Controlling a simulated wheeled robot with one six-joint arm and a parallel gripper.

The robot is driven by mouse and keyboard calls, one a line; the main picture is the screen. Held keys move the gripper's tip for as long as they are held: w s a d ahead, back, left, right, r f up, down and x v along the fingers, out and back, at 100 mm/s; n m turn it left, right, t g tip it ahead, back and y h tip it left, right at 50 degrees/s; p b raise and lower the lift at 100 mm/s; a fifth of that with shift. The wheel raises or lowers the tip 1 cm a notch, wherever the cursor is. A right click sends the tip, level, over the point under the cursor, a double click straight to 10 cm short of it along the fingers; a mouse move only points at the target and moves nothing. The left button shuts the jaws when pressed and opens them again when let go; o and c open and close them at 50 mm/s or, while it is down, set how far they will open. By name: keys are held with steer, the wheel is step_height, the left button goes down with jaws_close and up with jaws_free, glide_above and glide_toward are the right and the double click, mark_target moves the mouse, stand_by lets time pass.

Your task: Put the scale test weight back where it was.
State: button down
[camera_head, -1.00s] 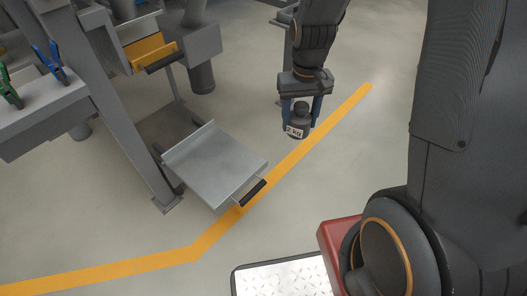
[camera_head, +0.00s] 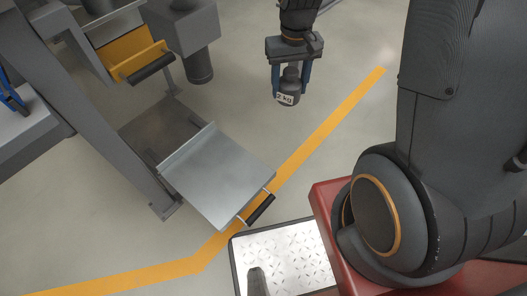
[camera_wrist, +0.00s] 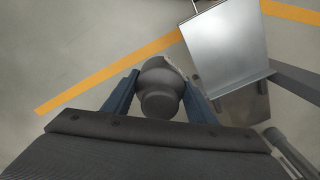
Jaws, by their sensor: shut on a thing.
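The scale test weight (camera_head: 287,90) is a dark grey knobbed cylinder with a white label reading 2 kg. My gripper (camera_head: 290,82) is shut on it, with a blue finger on each side, and holds it upright in the air above the floor. In the wrist view the weight (camera_wrist: 160,88) sits between the blue fingers of my gripper (camera_wrist: 160,95). A metal tray with a raised back edge and a black handle (camera_head: 222,172) is low at the centre left, bare on top. In the wrist view the tray (camera_wrist: 228,45) is to the right of the weight.
A grey post (camera_head: 100,120) stands left of the tray. An orange drawer with a black handle (camera_head: 128,52) is above it at upper left. A grey bench (camera_head: 25,140) with a blue clamp (camera_head: 10,92) is at the left edge. Floor around the yellow line (camera_head: 325,127) is clear.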

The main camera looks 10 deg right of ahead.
steer(key=shift+w+a+f, duration=0.2)
steer(key=shift+f, duration=0.05)
steer(key=shift+w+f+n+b, duration=2.8)
steer(key=shift+f+b, duration=2.55)
steer(key=shift+f, duration=4.25)
steer(key=shift+w+f+n+b, duration=2.8)
steer(key=shift+f+b, duration=2.55)
steer(key=shift+f, duration=4.25)
steer(key=shift+w+f+n+b, duration=1.9)
steer(key=shift+w+f+b, duration=2.65)
steer(key=shift+f, duration=5.05)
steer(key=shift+s+f+b, duration=0.1)
steer(key=shift+s+b, duration=0.7)
steer(key=shift+s, duration=0.05)
steer(key=c, duration=0.8)
jaws_free()
steer(key=shift+s+f, duration=0.1)
steer(key=shift+o, duration=0.2)
step_height(320, 180, up, 12)
steer(key=p, duration=0.6)
steer(key=shift+p, duration=0.35)
